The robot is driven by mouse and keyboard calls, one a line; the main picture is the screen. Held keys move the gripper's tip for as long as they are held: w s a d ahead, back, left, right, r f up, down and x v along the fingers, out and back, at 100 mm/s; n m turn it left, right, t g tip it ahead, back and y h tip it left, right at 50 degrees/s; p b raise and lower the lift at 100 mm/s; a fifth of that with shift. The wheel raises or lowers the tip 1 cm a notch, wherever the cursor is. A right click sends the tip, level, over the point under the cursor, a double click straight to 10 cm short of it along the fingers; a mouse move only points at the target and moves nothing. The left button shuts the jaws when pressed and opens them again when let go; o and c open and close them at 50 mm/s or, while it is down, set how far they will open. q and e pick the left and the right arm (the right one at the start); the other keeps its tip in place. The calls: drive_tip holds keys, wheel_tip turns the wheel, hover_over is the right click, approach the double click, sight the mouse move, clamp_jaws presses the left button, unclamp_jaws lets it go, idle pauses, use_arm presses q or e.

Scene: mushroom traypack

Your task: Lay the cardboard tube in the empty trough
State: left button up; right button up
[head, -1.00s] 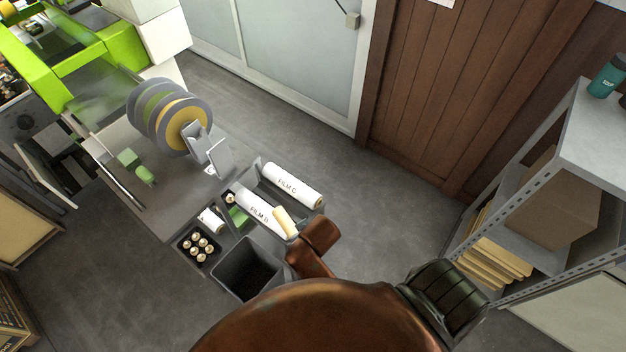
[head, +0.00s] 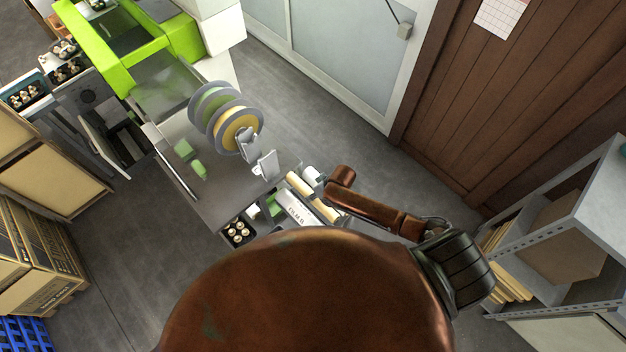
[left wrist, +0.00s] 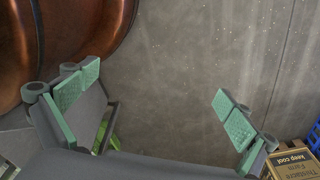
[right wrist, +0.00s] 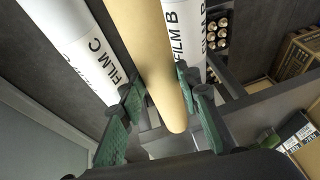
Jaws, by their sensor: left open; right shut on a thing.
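The tan cardboard tube (right wrist: 160,62) is held in my right gripper (right wrist: 157,98), whose green-padded fingers are on either side of it. In the right wrist view it lies lengthwise between the white FILM C roll (right wrist: 78,48) and the white FILM B roll (right wrist: 183,35). In the head view the tube (head: 298,184) shows between FILM C (head: 309,174) and FILM B (head: 297,214), partly covered by my right arm. The trough floor under it is hidden; I cannot tell whether the tube touches it. My left gripper (left wrist: 158,95) is open and empty above bare floor.
A black tray of mushrooms (head: 238,232) sits beside the rolls. The machine's film reels (head: 226,118) stand beyond them. A grey shelf rack (head: 570,220) is at the right and stacked cartons (head: 38,255) at the left.

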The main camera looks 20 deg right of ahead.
drive_tip(key=shift+w+d+r, duration=0.1)
drive_tip(key=shift+w+d, duration=0.1)
drive_tip(key=shift+d, duration=0.3)
drive_tip(key=shift+w+d, duration=0.15)
drive_tip(key=shift+w+f, duration=0.1)
drive_tip(key=shift+f, duration=0.1)
drive_tip(key=shift+f+b, duration=0.6)
drive_tip(key=shift+b, duration=0.1)
drive_tip(key=shift+o, duration=0.2)
wheel_tip(320, 180, down, 3)
drive_tip(key=b, duration=0.3)
drive_tip(key=shift+f+b, duration=0.85)
drive_tip(key=shift+c, duration=0.2)
use_arm(q)
wheel_tip(320, 180, down, 7)
drive_tip(key=s+b, duration=0.1)
use_arm(e)
drive_tip(key=shift+f, duration=1.5)
use_arm(q)
drive_tip(key=shift+s, duration=0.15)
use_arm(e)
drive_tip(key=shift+f, duration=0.3)
drive_tip(key=o, duration=1.2)
